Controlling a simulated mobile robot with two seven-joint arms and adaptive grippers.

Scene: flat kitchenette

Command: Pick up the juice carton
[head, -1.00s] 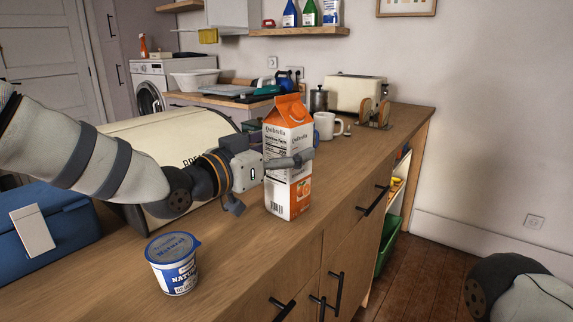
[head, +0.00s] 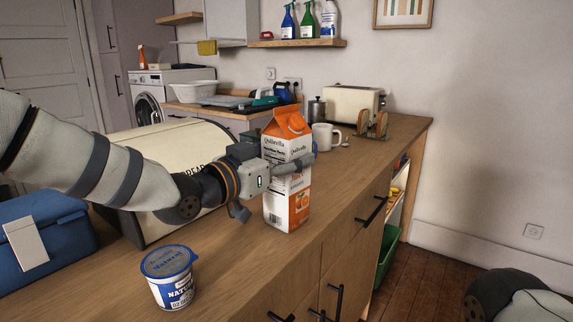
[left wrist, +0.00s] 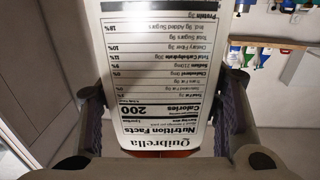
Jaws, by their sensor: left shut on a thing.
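The juice carton (head: 287,190), white and orange with a gabled top, is upright at the counter's front edge in the head view. My left gripper (head: 292,165) comes in from the left and is shut on it at mid-height. One finger crosses the carton's front; the other is hidden behind it. In the left wrist view the carton's nutrition panel (left wrist: 155,80) appears upside down between the two fingers. The carton's base seems to be at the counter surface; I cannot tell whether it is slightly raised. My right gripper is out of view.
A yogurt tub (head: 169,276) stands on the counter (head: 225,275) in front. A cream bread bin (head: 155,150) is behind my left arm, with a blue box (head: 45,240) at left. A white mug (head: 323,137) and toaster (head: 353,104) stand behind the carton.

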